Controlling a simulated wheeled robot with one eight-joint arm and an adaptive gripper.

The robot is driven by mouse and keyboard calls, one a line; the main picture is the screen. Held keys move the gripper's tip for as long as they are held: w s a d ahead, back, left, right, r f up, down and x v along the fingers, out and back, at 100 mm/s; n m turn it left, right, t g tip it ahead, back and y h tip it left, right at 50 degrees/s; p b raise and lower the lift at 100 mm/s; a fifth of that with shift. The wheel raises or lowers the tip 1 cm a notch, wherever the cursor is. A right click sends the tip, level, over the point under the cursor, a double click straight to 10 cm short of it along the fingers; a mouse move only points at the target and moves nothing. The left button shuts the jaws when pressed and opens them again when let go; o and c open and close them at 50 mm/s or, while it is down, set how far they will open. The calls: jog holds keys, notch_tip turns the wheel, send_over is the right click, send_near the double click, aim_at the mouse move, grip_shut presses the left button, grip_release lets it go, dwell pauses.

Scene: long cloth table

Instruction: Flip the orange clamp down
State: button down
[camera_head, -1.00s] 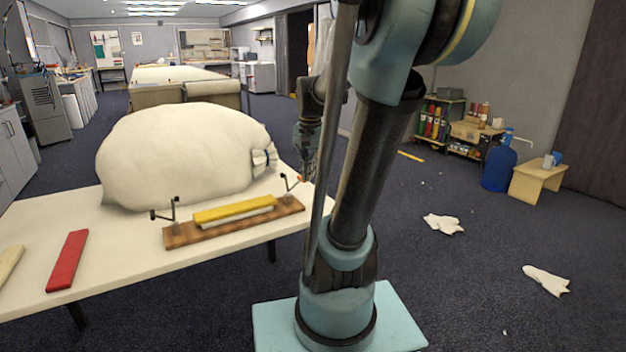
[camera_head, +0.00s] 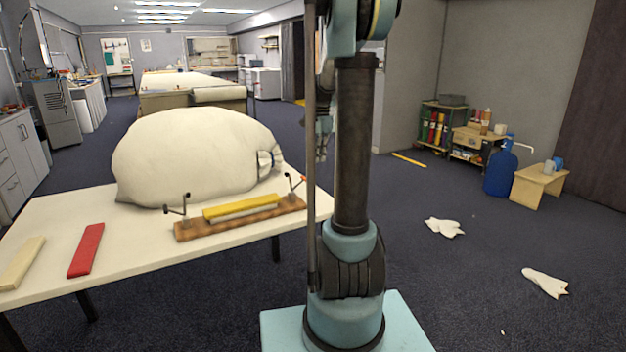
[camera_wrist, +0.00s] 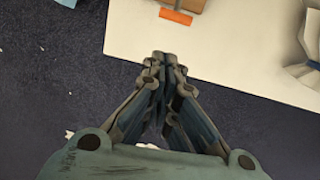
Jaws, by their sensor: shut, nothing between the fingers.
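The orange clamp (camera_head: 297,183) stands at the right end of a wooden board on the cloth table, its arm raised and tilted, with a small orange tip. In the wrist view its orange handle (camera_wrist: 175,17) shows at the top, beside the board's end. My gripper (camera_head: 321,155) is beyond and right of the clamp in the head view, partly hidden by my arm.
The wooden board (camera_head: 190,233) carries a yellow bar (camera_head: 240,207) and a second, dark clamp (camera_head: 180,208) at its left end. A large white sack (camera_head: 195,155) stands behind it. A red bar (camera_head: 86,250) and a cream bar (camera_head: 22,262) lie at left.

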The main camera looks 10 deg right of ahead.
jog(key=shift+w+d+f+m, duration=0.2)
jog(key=shift+w+d+m, duration=0.1)
jog(key=shift+w+d, duration=0.15)
jog(key=f, duration=1)
jog(key=shift+a+f, duration=0.1)
jog(key=shift+a, duration=0.15)
jog(key=shift+s+a+r, duration=0.35)
jog(key=shift+a+r, duration=0.4)
jog(key=shift+r, duration=0.1)
jog(key=shift+s+a+r, duration=0.2)
jog(key=shift+a+r, duration=0.45)
jog(key=shift+a, duration=0.05)
jog(key=shift+d, duration=0.1)
